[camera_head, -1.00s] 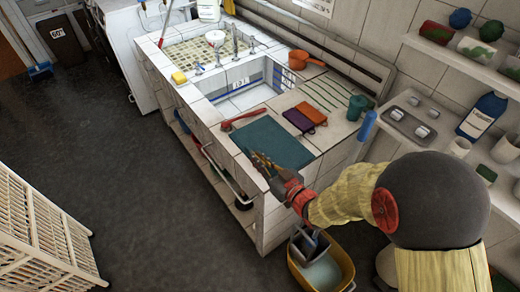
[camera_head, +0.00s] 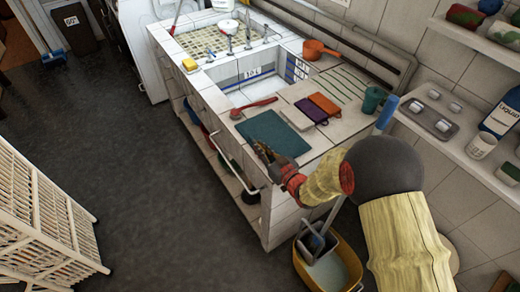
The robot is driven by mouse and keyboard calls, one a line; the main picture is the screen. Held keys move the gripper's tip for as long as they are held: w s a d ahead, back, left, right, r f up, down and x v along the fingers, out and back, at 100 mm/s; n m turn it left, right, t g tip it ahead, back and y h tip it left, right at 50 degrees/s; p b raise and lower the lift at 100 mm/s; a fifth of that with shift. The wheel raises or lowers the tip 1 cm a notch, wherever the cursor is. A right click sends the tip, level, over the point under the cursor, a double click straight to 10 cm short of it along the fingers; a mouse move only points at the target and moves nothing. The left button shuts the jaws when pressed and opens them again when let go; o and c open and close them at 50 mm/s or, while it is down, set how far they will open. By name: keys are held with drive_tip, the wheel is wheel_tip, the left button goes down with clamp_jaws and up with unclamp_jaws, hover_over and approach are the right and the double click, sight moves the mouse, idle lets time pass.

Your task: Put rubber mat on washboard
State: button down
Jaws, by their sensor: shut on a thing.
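The teal rubber mat (camera_head: 275,133) lies on the tiled counter, at the front right of the sink. I take the grooved draining surface (camera_head: 342,86) at the back right to be the washboard; I cannot be sure of this. My gripper (camera_head: 264,153) is at the front edge of the mat and is shut on it. The fingers are small and dark, so the exact grip is hard to see. The mat looks flat, and I cannot tell whether its gripped edge is lifted.
A purple cloth (camera_head: 309,111) and an orange cloth (camera_head: 323,103) lie between mat and grooves. A red brush (camera_head: 254,107) lies behind the mat. An orange pan (camera_head: 317,50) and a green cup (camera_head: 373,99) stand nearby. A yellow bucket (camera_head: 345,262) is on the floor below.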

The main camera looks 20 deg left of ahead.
drive_tip(key=shift+r, duration=0.15)
drive_tip(key=shift+f, duration=0.2)
drive_tip(key=c, duration=2)
unclamp_jaws()
drive_tip(key=shift+o, duration=0.2)
